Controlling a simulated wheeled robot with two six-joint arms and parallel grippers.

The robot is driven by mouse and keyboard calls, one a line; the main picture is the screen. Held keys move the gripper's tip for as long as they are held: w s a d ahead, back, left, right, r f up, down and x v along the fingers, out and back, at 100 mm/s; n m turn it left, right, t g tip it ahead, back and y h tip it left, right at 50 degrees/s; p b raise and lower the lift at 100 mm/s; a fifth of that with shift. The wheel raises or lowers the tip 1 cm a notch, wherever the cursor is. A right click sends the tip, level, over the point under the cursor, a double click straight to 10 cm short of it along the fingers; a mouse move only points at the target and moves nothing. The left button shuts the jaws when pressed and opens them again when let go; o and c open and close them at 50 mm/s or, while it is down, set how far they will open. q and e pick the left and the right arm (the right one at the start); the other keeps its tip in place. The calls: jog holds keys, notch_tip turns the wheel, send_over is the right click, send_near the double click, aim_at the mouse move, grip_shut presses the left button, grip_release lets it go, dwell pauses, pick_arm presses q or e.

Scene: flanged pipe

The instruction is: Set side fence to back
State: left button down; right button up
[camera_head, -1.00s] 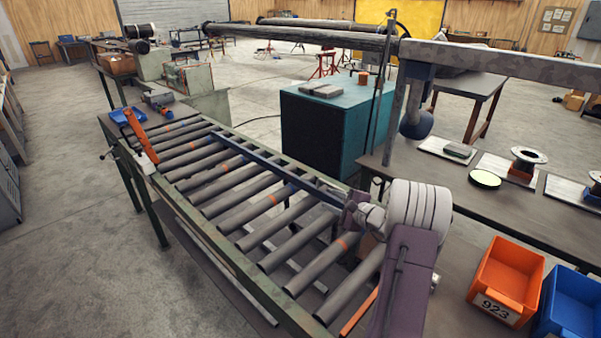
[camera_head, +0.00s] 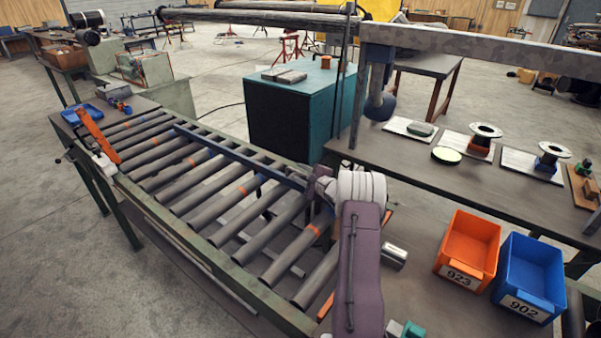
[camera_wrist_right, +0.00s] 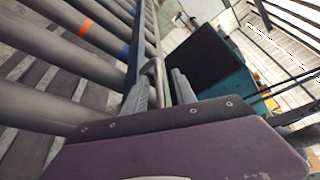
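The side fence appears to be the long blue bar (camera_head: 240,157) lying lengthwise over the roller conveyor, nearer its far side rail. In the right wrist view the bar (camera_wrist_right: 135,52) runs away from me, with a bent grey metal handle (camera_wrist_right: 154,72) close beside it. My right gripper (camera_head: 314,186) is at the bar's near end. In the wrist view its two grey fingers (camera_wrist_right: 161,80) stand on either side of the handle; whether they press on it I cannot tell. My wrist hides the bar's near end in the head view. My left gripper is out of view.
A teal cabinet (camera_head: 290,115) stands behind the conveyor. On the right are an orange bin (camera_head: 468,248), a blue bin (camera_head: 532,275) and a bench with spools (camera_head: 485,132). Grey rollers (camera_head: 200,190) fill the conveyor bed.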

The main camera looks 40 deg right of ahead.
jog(key=shift+c, duration=0.2)
grip_shut()
dwell(1.2)
